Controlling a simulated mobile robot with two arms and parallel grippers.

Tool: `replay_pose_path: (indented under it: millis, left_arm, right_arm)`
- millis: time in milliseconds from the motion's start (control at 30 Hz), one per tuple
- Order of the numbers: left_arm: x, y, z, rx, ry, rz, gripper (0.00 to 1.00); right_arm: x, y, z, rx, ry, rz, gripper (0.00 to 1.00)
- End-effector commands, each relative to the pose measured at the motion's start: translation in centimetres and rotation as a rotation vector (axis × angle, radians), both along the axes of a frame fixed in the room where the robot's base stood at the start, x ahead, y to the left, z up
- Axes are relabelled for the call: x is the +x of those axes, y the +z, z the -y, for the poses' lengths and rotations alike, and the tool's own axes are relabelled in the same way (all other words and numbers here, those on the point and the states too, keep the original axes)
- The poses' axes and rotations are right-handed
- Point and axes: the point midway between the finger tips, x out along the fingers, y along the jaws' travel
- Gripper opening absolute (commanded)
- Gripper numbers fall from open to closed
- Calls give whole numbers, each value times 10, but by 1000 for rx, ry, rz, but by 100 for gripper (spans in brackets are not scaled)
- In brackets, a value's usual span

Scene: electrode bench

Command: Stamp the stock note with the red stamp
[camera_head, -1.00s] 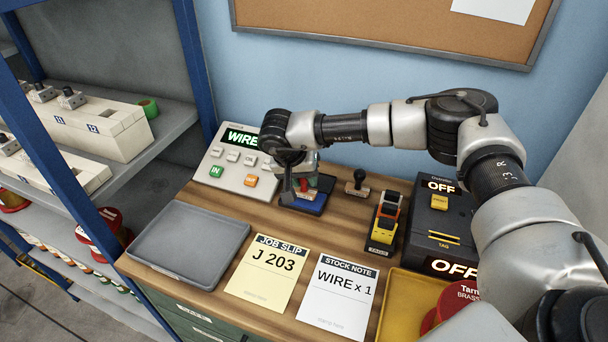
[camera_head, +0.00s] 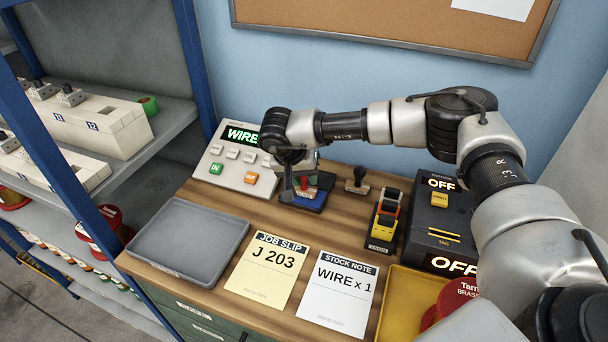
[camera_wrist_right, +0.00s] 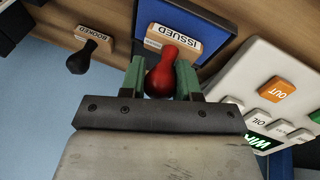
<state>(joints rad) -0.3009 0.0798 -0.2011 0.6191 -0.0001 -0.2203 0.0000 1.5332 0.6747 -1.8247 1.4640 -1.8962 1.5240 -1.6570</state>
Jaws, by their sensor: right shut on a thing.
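The red stamp (camera_wrist_right: 163,72) has a red knob and a wooden block labelled ISSUED. In the head view the red stamp (camera_head: 304,183) is at the blue ink pad (camera_head: 313,203), partly behind my gripper. My right gripper (camera_head: 297,188) is shut on its knob; in the wrist view the green fingers (camera_wrist_right: 160,75) sit on both sides of it. I cannot tell whether the stamp touches the pad. The white stock note (camera_head: 338,290), reading WIRE x 1, lies at the bench's front, with "stamp here" at its lower edge. My left gripper is not in view.
A black-handled stamp (camera_head: 357,181), labelled BOOKED, stands right of the pad. The yellow job slip (camera_head: 264,270) lies left of the note, a grey tray (camera_head: 190,247) farther left. A button panel (camera_head: 236,162), a yellow-black device (camera_head: 385,220) and a yellow tray (camera_head: 400,305) are around.

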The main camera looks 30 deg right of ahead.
Motion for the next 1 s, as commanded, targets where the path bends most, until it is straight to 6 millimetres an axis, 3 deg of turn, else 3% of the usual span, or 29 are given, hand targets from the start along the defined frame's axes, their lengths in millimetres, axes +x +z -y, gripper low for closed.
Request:
replay_pose_path:
  millis: [1000]
  left_arm:
    - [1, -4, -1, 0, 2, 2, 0]
  right_arm:
    - [0, -7, 0, 1, 1, -1, 16]
